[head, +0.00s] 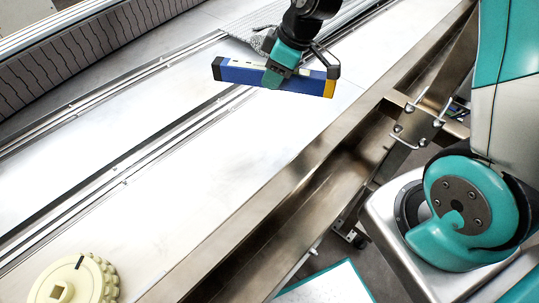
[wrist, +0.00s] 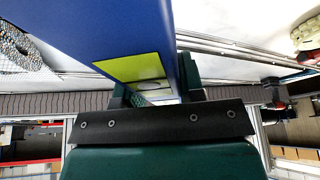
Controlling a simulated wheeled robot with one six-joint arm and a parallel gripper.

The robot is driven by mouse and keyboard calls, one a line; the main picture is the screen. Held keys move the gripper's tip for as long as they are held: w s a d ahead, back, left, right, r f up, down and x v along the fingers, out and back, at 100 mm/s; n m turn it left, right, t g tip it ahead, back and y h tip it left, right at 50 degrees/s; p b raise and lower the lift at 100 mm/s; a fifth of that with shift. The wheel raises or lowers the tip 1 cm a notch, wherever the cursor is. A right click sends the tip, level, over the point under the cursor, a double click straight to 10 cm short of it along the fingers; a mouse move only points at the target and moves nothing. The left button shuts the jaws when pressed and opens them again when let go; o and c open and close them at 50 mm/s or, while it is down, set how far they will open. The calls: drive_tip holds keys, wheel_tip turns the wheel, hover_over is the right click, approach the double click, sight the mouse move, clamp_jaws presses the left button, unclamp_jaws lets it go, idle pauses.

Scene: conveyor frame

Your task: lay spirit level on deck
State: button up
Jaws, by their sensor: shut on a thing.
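The level appears to be held above the pale metal deck (head: 180,125), lying roughly level; the exact gap is hard to judge. In the wrist view the blue body of the level (wrist: 95,28) fills the top middle, with a yellow-green vial window between the jaws. Its ends are out of that view.
A cream toothed wheel (head: 72,282) lies at the deck's near left; it also shows in the wrist view (wrist: 306,32). A grey mesh piece (head: 252,27) lies behind my gripper. Metal rails run along the deck, and a steel side beam (head: 300,170) borders it. The middle deck is clear.

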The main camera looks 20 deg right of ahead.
drive_tip(key=s+a+n+g+y+b, duration=0.1)
drive_tip(key=s+a+n+g+b, duration=0.15)
drive_tip(key=n, duration=0.65)
drive_tip(key=n+g+b, duration=0.1)
drive_tip(key=n+g, duration=0.1)
drive_tip(key=n, duration=0.1)
approach(264, 152)
drive_tip(key=shift+h, duration=0.3)
drive_tip(key=x, duration=0.6)
drive_tip(key=shift+a+f, duration=0.1)
drive_tip(key=shift+a, duration=0.1)
drive_tip(key=shift+f, duration=0.15)
drive_tip(key=o, duration=1.1)
drive_tip(key=shift+c, duration=0.2)
